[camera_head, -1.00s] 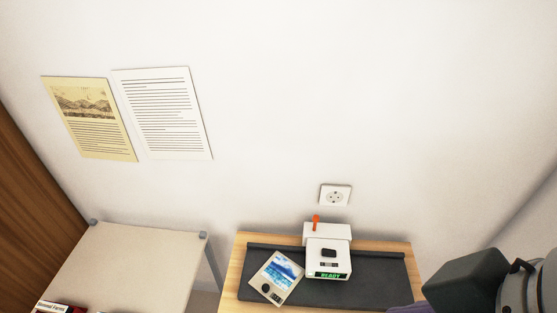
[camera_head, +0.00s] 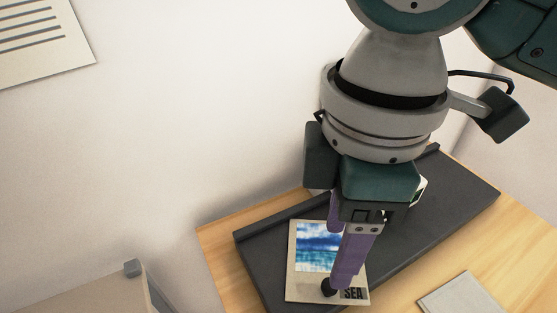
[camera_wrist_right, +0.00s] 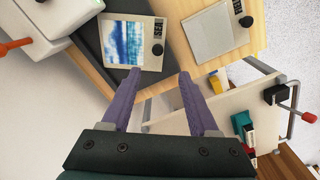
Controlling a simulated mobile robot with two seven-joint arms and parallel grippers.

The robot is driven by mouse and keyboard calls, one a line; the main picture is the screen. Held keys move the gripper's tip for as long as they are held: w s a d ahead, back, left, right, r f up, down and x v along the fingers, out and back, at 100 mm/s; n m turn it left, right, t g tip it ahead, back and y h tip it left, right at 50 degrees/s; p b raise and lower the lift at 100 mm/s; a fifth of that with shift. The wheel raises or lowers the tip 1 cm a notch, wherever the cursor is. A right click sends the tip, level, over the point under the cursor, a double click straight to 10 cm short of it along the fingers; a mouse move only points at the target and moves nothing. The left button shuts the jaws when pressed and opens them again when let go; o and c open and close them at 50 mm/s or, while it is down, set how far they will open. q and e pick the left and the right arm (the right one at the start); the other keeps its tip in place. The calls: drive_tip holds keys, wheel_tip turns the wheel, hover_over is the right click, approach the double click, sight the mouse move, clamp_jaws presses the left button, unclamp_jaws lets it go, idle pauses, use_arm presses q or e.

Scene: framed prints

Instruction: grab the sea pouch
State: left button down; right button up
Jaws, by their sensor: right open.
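The sea pouch (camera_head: 303,265) is a flat cream packet with a blue sea picture and a black SEA label. It lies on the dark mat, with a dark round knob near its label. It also shows in the right wrist view (camera_wrist_right: 130,42), beyond the left finger's tip. My right gripper (camera_head: 341,256) is open, its purple fingers pointing down above the pouch and covering part of it in the head view. In the wrist view the gap between the fingertips (camera_wrist_right: 158,74) is empty and lies off the pouch's corner. My left gripper is not in view.
The dark mat (camera_head: 265,262) lies on a wooden table (camera_head: 420,270). A white device with an orange lever (camera_wrist_right: 35,30) stands by the mat. A pale table (camera_head: 95,292) is at lower left.

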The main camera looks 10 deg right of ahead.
sight(327, 253)
drive_tip(key=f, duration=0.3)
drive_tip(key=f+b, duration=0.1)
drive_tip(key=shift+s+d+f, duration=0.1)
drive_tip(key=shift+d+f, duration=0.15)
drive_tip(key=shift+f, duration=0.05)
drive_tip(key=f, duration=0.2)
drive_tip(key=f+b, duration=0.1)
drive_tip(key=f, duration=0.2)
drive_tip(key=shift+w+d+f, duration=0.1)
drive_tip(key=shift+w+f, duration=0.1)
drive_tip(key=shift+f, duration=0.05)
clamp_jaws()
